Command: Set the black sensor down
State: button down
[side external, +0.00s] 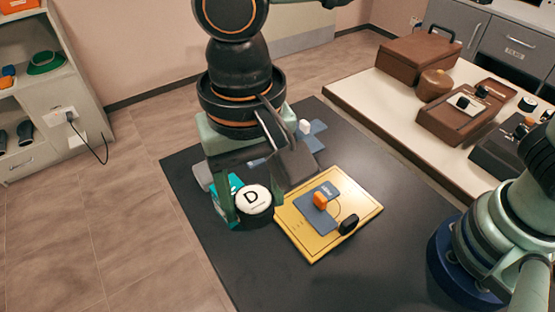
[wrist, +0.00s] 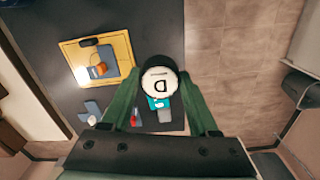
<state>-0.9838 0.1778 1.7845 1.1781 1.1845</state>
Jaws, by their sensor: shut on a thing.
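A round black sensor (side external: 254,216) with a white top marked "D" is between the green fingers of my gripper (side external: 254,208). In the wrist view, the black sensor (wrist: 159,64) sits between the fingertips of my gripper (wrist: 160,80), one finger on each side. My gripper is shut on it. The sensor is upright, over the dark table (side external: 200,270), just left of a yellow board (side external: 300,240) in the side view. I cannot tell whether its underside touches the table.
The yellow board holds a blue piece with an orange knob (side external: 320,200) and a small black piece (side external: 348,224). A teal item (side external: 236,184) lies beside the sensor. Blue-grey pieces (side external: 312,128) lie farther back. The table's front is clear. A white bench (side external: 385,100) stands behind at right.

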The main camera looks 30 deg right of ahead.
aim_at(262, 274)
notch_tip(262, 274, down, 20)
jog(key=shift+a+r, duration=0.1)
dwell(0.4)
jog(key=shift+c, duration=0.8)
grip_release()
notch_tip(262, 274, up, 12)
jog(key=w+d+r+t+y, duration=0.1)
jog(key=w+d+r, duration=0.5)
jog(key=d, duration=0.3)
jog(key=d+r+n+t, duration=0.1)
jog(key=d+r+t, duration=0.1)
jog(key=d, duration=1)
jog(key=d+r+n+t+h, duration=0.1)
jog(key=d+r, duration=0.3)
jog(key=d, duration=0.8)
jog(key=shift+w+d+t, duration=0.2)
jog(key=shift+w+t, duration=0.05)
jog(key=shift+t, duration=0.55)
